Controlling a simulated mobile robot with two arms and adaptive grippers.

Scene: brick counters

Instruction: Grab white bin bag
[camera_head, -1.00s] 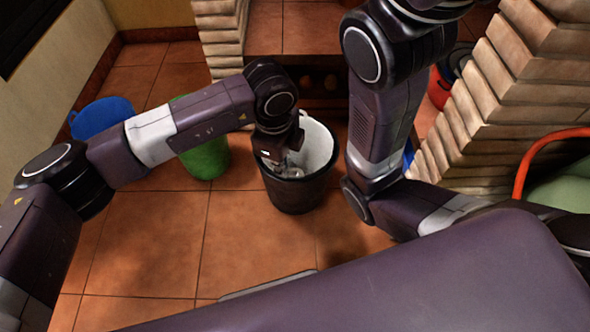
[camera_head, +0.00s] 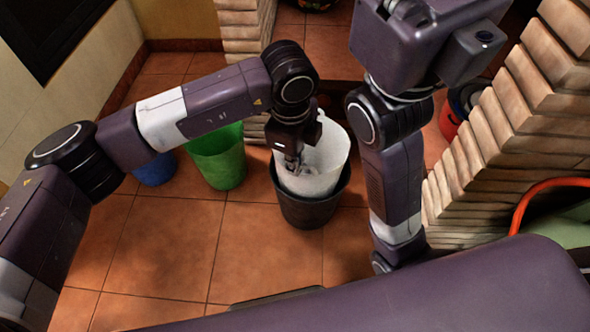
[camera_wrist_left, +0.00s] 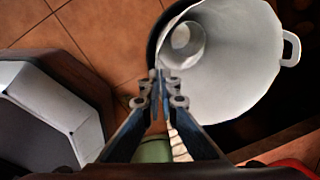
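The white bin bag (camera_head: 325,165) stands partly out of the dark bin (camera_head: 308,212), with its open top upward. A side handle loop shows in the left wrist view, where the bag (camera_wrist_left: 235,75) looks like a round open container. A round pale shape (camera_wrist_left: 184,42) shows inside it. My left gripper (camera_head: 293,163) is at the bag's left rim. In the left wrist view its fingers (camera_wrist_left: 160,85) are shut together on the bag's edge. The bag's lower part is hidden inside the dark bin.
A green bin (camera_head: 220,165) and a blue bin (camera_head: 155,170) stand left of the dark bin. A brick pillar (camera_head: 510,120) and a red-rimmed item (camera_head: 540,195) are on the right. The tiled floor (camera_head: 165,250) in front is clear.

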